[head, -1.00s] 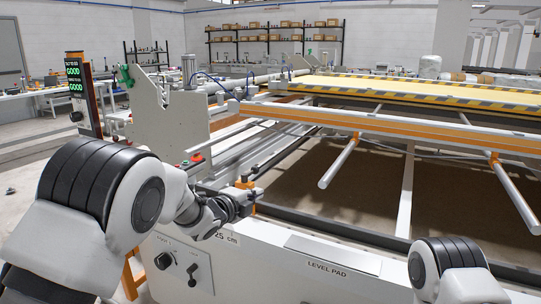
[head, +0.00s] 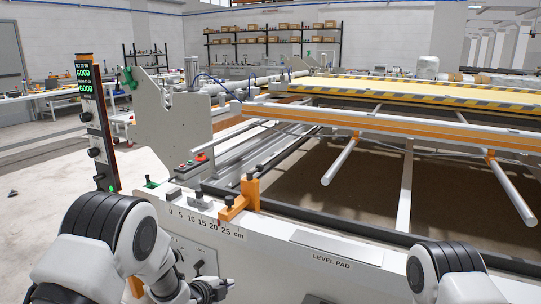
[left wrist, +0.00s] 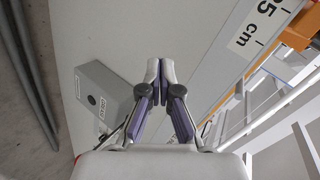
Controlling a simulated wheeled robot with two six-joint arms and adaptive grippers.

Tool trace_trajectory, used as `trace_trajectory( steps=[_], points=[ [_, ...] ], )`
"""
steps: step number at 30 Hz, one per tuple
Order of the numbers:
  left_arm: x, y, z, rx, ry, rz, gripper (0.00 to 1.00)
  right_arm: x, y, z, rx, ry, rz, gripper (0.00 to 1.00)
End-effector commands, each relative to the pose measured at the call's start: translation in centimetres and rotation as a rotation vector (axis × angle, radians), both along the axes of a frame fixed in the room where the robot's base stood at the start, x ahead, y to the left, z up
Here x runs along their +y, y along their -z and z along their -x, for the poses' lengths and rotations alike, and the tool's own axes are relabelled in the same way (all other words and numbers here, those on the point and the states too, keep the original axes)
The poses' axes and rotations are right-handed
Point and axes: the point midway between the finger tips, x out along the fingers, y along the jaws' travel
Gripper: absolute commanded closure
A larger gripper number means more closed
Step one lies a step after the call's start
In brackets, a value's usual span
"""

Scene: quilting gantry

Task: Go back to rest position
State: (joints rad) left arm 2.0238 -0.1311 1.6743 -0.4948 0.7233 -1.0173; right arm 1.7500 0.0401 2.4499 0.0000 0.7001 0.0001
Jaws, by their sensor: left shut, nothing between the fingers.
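My left gripper (head: 222,289) is low in front of the white front panel of the quilting machine, near the bottom of the head view. In the left wrist view its two fingertips (left wrist: 160,68) are together with nothing between them. An orange stop (head: 240,200) stands on the panel's top edge at the 25 cm end of the scale, apart from the gripper. My right arm shows only as a dark and white joint at the lower right; its gripper is outside the head view.
The scale (head: 205,222) runs along the panel top, with a LEVEL PAD (head: 335,246) to its right. A grey box (left wrist: 103,93) on the panel is close beside my left fingers. A status post (head: 98,120) stands at left. Open floor (head: 40,200) lies left of the machine.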

Motion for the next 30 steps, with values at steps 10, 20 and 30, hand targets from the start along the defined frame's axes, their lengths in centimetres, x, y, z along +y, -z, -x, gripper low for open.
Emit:
trace_trajectory(
  steps=[10, 20, 30],
  points=[
    [8.5, 17.6, 23.4, 0.679, -0.559, 0.207, 1.00, 0.0, 0.0, 0.0, 0.000, 0.000, 0.000, 1.00],
    [12.6, 17.7, 43.1, 1.065, -1.313, 0.353, 1.00, 0.0, 0.0, 0.0, 0.000, 0.000, 0.000, 1.00],
    [13.2, 9.0, 44.5, 1.054, -1.597, 0.476, 1.00, 0.0, -8.2, 0.0, -0.001, 0.000, 0.000, 1.00]
  ],
)
